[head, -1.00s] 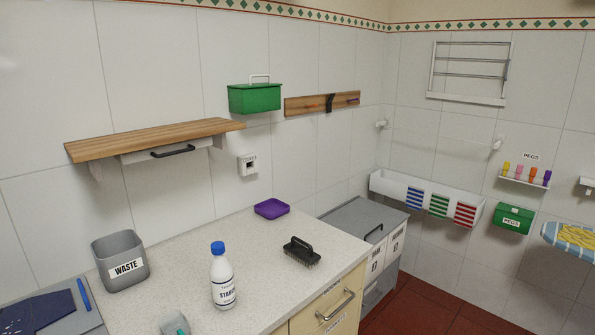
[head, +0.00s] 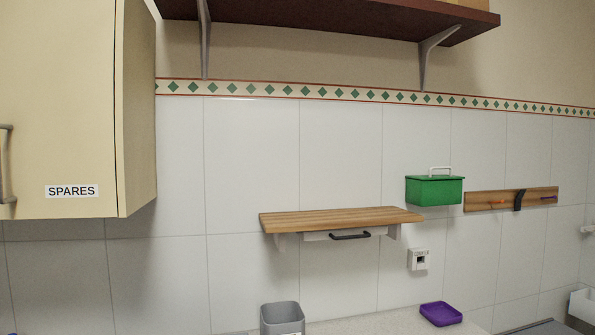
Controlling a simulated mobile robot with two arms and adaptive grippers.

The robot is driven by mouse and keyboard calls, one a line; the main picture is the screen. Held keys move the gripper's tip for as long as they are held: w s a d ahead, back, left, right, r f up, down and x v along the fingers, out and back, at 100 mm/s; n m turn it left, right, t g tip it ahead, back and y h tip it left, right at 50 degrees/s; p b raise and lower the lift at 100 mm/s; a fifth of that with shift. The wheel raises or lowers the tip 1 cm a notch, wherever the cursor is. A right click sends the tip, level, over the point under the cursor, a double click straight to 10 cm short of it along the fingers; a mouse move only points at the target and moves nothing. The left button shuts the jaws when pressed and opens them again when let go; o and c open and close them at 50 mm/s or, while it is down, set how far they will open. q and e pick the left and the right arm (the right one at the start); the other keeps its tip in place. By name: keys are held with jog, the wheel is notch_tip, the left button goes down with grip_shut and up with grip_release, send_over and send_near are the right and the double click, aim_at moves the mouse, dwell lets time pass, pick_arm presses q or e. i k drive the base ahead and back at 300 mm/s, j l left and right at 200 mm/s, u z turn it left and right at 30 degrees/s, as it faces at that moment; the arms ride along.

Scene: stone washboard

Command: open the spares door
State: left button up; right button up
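The spares door (head: 58,110) is the cream front of a wall cabinet at the upper left of the head view. It carries a white label reading SPARES (head: 72,191). Its grey bar handle (head: 6,165) is upright at the left edge of the picture and partly cut off. The door looks shut against the cabinet's side (head: 136,110). The cabinet's top is out of the picture. Neither of my grippers is in view.
A dark red shelf (head: 340,18) on grey brackets hangs right of the cabinet. Below are a wooden wall shelf (head: 340,217) with a drawer, a green box (head: 434,190), a peg rail (head: 490,199), a grey bin (head: 282,318) and a purple tray (head: 440,313). The wall beneath the cabinet is bare.

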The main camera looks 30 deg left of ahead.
aim_at(58, 148)
jog(key=u, duration=2.25)
jog(key=i+j+u, duration=0.1)
jog(key=u, duration=0.35)
jog(key=i+j+u, duration=0.1)
jog(key=u, duration=0.35)
jog(key=j, duration=0.05)
